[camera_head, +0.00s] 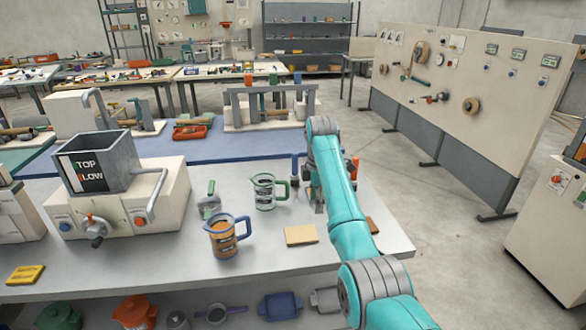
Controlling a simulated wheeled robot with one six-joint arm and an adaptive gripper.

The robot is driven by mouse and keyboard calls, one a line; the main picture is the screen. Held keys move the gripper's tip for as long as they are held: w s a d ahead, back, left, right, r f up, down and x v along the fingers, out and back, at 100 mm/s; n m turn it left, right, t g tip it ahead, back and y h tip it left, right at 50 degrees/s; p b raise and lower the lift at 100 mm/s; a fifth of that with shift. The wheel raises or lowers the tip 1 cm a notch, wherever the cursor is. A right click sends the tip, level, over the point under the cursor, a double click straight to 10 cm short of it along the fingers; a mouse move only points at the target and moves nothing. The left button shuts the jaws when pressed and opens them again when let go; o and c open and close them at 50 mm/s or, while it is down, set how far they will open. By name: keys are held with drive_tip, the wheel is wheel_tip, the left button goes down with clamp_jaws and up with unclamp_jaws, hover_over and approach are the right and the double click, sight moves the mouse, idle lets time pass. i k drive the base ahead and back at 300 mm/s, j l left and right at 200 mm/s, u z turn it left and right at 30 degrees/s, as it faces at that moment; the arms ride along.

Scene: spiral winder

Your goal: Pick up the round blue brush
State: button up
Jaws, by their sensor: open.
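A slim dark blue upright thing (295,166) stands on the grey table (270,232), just left of my teal arm. It may be the round blue brush, but it is too small to tell. My gripper (317,198) is at the arm's far end, low over the table and close to the right of the blue thing. It is open. The arm hides most of it, and I see nothing held in it.
A clear mug with a green handle (265,192), an orange-filled mug with a blue handle (222,238) and a yellow pad (301,235) lie left of my arm. A machine with a grey hopper (98,162) stands farther left. The front tabletop is partly clear.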

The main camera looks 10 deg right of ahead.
sight(294, 176)
drive_tip(key=i, duration=1.25)
